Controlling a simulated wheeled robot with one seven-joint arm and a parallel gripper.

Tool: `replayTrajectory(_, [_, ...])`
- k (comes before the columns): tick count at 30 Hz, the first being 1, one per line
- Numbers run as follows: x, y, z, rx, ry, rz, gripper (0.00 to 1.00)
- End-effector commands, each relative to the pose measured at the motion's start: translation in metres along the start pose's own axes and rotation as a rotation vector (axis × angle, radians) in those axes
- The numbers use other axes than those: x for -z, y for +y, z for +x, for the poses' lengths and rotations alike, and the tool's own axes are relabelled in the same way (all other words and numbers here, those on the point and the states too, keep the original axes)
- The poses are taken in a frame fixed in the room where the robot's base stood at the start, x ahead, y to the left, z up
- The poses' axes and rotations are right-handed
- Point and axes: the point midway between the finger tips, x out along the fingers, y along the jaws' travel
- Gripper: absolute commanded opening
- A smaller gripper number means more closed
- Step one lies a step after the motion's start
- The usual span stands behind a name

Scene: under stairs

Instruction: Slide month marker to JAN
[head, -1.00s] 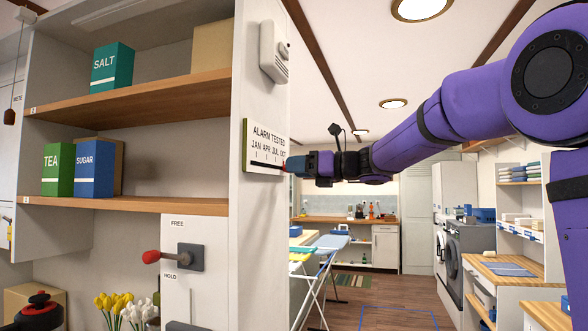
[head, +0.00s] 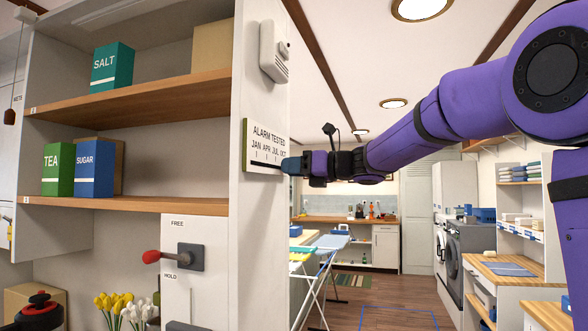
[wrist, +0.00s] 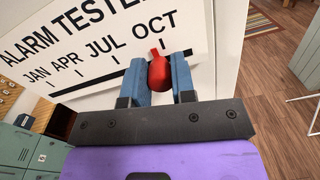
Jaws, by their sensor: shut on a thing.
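The "ALARM TESTED" board (head: 264,146) is fixed to the side of the white shelf unit, with JAN, APR, JUL and OCT printed over a dark slot. In the wrist view the board (wrist: 70,40) is tilted, with JAN at left and OCT at right. The red month marker (wrist: 158,73) is on the slot, right of the JUL tick and near OCT. My gripper (wrist: 160,72) is shut on it, one blue finger on each side. In the head view my gripper (head: 286,166) is at the board's right end, and the marker is hidden.
The shelves hold SALT (head: 112,67), TEA (head: 58,169) and SUGAR (head: 95,169) boxes. A white alarm box (head: 273,52) is mounted above the board. A red-knobbed lever (head: 152,257) sits below the shelf. Open room lies right of the unit.

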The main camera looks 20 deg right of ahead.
Motion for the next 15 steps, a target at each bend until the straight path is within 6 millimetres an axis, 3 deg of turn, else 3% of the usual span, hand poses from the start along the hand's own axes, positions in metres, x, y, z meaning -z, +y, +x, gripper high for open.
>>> replayTrajectory(15, [0.018,0.113,-0.005,-0.002,0.000,-0.001,0.00])
